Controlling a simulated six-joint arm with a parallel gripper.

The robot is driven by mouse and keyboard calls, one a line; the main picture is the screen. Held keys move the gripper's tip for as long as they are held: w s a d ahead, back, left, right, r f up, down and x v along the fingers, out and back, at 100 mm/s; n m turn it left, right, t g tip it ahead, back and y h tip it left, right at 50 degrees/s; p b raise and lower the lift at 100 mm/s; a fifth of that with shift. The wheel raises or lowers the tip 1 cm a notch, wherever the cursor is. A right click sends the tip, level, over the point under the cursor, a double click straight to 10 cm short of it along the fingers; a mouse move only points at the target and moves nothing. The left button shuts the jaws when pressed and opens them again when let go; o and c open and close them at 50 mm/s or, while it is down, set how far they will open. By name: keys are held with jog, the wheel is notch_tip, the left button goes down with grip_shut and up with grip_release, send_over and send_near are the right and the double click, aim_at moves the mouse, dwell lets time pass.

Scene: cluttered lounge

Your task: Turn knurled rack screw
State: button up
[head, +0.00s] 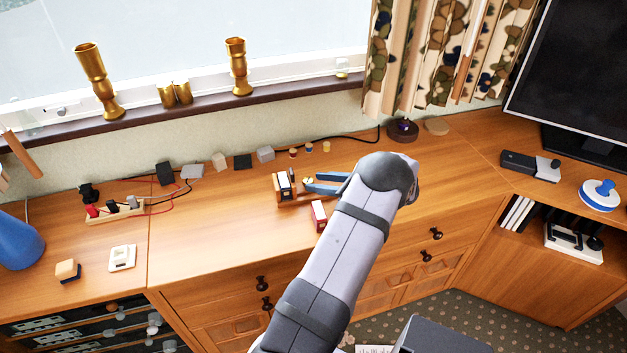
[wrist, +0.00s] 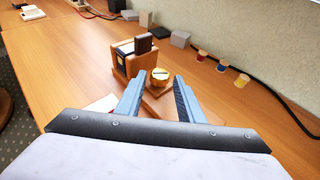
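The knurled rack screw (wrist: 160,77) is a round brass knob with a dark slot. In the wrist view it stands just beyond my fingertips, roughly midway between them. It is beside a small wooden block with dark and white plates (wrist: 132,56), on a wooden base (wrist: 158,104). In the head view the screw (head: 308,181) is a small yellowish spot near my fingertips, and the block (head: 284,185) is left of it. My gripper (wrist: 163,84) is open, with its two blue fingers apart and nothing held between them. It also shows in the head view (head: 310,184).
A red and white block (head: 319,216) lies in front of the wooden base. Several small blocks (head: 265,154) and coloured spools (head: 309,147) stand behind, near the wall. A black cable (head: 345,137) runs along the back.

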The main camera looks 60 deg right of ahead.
jog(key=shift+x, duration=1.35)
jog(key=c, duration=0.8)
jog(key=shift+d+f, duration=0.1)
